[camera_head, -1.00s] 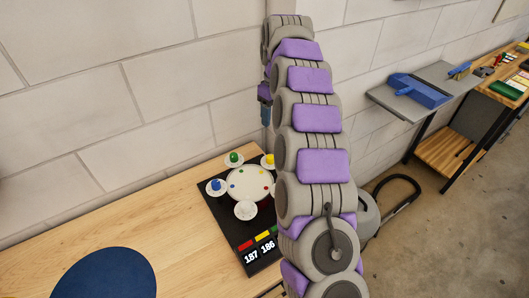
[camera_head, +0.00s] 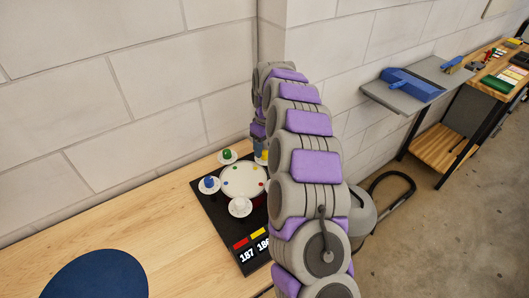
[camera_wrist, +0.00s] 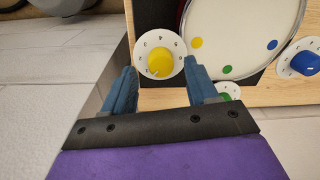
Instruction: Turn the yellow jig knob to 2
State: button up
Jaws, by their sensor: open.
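The yellow jig knob (camera_wrist: 160,62) sits on a round white dial with black numerals in the wrist view. A small mark shows at its lower left; the numeral it points to is too small to tell. My gripper (camera_wrist: 160,72) is open, with one blue finger on each side of the yellow knob's dial; I cannot tell whether either finger touches it. In the head view the yellow knob (camera_head: 262,157) shows at the back right of the black jig board (camera_head: 222,218), just left of my arm and partly hidden by it.
The blue knob (camera_wrist: 305,63) and green knob (camera_wrist: 226,96) stand around the white drum head (camera_wrist: 240,30). A dark blue disc (camera_head: 97,275) lies on the wooden bench (camera_head: 150,225). A wall (camera_head: 120,110) rises close behind. A shelf (camera_head: 408,100) holds a blue dustpan.

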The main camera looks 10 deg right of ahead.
jog(key=shift+f, duration=1)
jog(key=c, duration=1)
